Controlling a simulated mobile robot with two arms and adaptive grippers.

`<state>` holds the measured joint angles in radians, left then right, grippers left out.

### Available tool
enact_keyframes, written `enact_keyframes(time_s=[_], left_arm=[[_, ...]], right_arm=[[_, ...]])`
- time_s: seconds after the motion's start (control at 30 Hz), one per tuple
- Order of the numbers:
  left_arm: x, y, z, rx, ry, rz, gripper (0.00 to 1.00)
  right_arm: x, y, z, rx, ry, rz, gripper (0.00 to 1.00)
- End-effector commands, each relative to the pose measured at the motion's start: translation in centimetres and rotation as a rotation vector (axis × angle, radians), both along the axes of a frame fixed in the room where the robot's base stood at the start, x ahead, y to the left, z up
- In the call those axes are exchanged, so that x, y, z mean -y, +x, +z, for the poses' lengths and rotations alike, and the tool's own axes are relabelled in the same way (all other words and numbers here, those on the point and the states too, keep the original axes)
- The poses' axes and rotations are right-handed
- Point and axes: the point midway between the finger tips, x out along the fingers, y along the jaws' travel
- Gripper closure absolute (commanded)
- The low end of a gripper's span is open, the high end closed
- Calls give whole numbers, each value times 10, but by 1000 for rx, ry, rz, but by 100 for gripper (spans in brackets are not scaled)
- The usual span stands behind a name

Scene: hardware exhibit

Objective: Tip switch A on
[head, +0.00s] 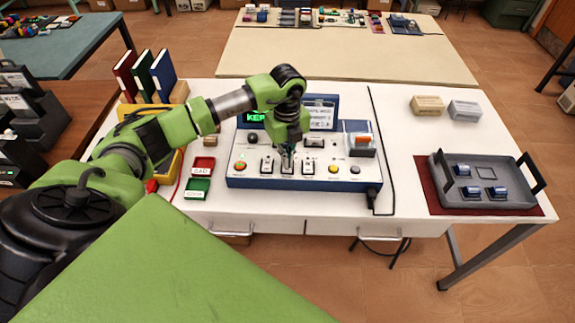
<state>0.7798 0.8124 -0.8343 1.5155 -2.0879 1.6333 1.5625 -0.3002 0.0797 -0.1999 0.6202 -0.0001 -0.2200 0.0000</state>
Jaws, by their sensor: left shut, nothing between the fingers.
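A control box (237,180) with a white top and blue front edge stands on the white table. Several small switches sit along its front row: a left one (267,165), a middle one partly behind the fingers, and a right one (308,167). Their labels are too small to read, so I cannot tell which is switch A or how each is tipped. My left gripper (287,158) points down, shut and empty, over the middle switch. I cannot tell whether the fingertips touch it. My right gripper is not in view.
A grey tray (485,205) stands right. The table between is clear apart from a black cable.

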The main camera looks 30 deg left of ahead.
Motion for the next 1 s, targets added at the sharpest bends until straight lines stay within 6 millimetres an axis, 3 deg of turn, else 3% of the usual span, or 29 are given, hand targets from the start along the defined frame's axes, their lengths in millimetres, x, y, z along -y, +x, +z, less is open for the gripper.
enact_keyframes(time_s=[1.0], left_arm=[[0, 0, -17, -1, 0, 0, 100]], right_arm=[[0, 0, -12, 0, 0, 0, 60]])
